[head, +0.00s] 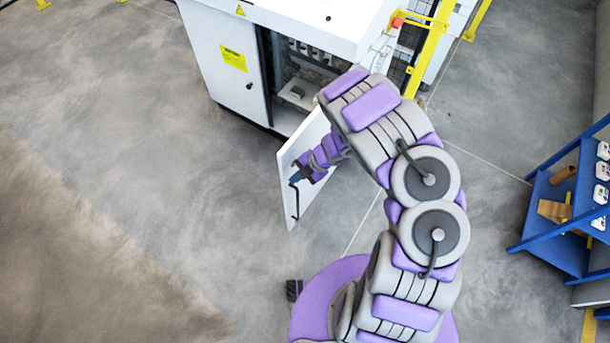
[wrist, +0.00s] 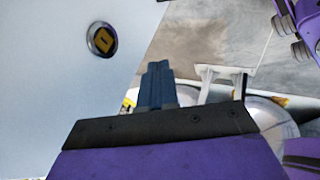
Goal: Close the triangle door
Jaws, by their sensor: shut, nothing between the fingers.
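The white cabinet's (head: 285,15) lower door (head: 313,200) stands swung open, jutting out from the cabinet front. It fills the left of the wrist view as a pale flat panel (wrist: 55,90) with a round metal lock (wrist: 102,40) bearing a yellow mark. My gripper (head: 296,179) is in front of the door panel in the head view, and partly covers it. In the wrist view my gripper's blue fingers (wrist: 157,68) are together and empty, close to the door's edge. Whether they touch the door cannot be told.
The cabinet opening (head: 300,75) shows dark parts inside. Another door (head: 228,75) with a yellow label is shut on the left. A yellow post (head: 428,50) stands by the cabinet's right side. A blue shelf rack (head: 565,205) is at the far right. The floor on the left is clear.

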